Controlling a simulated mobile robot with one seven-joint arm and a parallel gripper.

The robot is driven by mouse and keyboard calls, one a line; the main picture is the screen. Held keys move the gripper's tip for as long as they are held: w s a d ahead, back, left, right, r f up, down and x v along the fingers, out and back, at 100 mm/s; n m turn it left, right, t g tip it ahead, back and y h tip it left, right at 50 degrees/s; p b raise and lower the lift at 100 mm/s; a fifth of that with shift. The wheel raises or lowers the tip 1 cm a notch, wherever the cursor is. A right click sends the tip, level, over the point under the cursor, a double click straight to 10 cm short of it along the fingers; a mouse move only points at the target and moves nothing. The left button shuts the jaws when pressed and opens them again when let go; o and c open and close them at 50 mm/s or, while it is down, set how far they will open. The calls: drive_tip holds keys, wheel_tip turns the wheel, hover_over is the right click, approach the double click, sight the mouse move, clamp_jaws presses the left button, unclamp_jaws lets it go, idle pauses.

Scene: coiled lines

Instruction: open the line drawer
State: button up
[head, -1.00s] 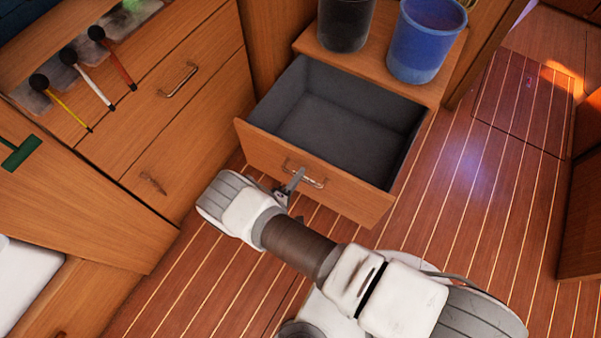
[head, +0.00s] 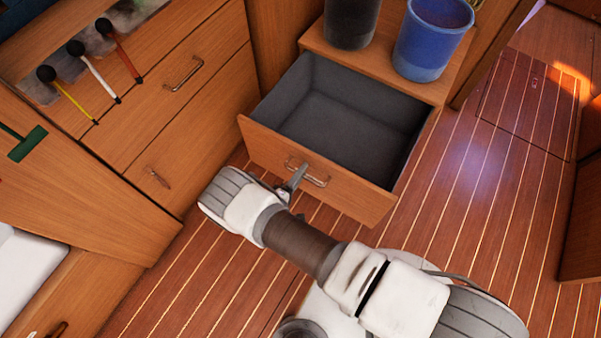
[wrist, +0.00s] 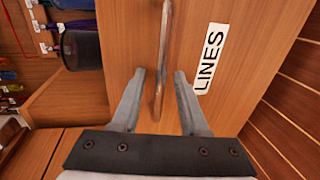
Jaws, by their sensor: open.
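The line drawer (head: 318,172) is pulled well out of its cabinet in the head view, and its grey inside looks empty. Its wooden front carries a metal handle (head: 308,172), which also shows in the wrist view (wrist: 162,60). A label reading LINES (wrist: 209,59) is beside the handle. My gripper (wrist: 158,76) is open, with one finger on each side of the handle's near end. The fingers are apart from the handle as far as I can see. In the head view my arm partly hides the gripper at the drawer front.
A blue bucket (head: 430,42) and a dark bucket (head: 350,22) stand on the cabinet top (head: 375,62) behind the drawer. A shut drawer cabinet (head: 185,120) is at the left. The striped wooden floor (head: 470,215) is clear to the right.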

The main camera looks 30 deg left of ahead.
drive_tip(key=p+v, duration=0.3)
drive_tip(key=v, duration=1.4)
drive_tip(key=shift+s, duration=0.2)
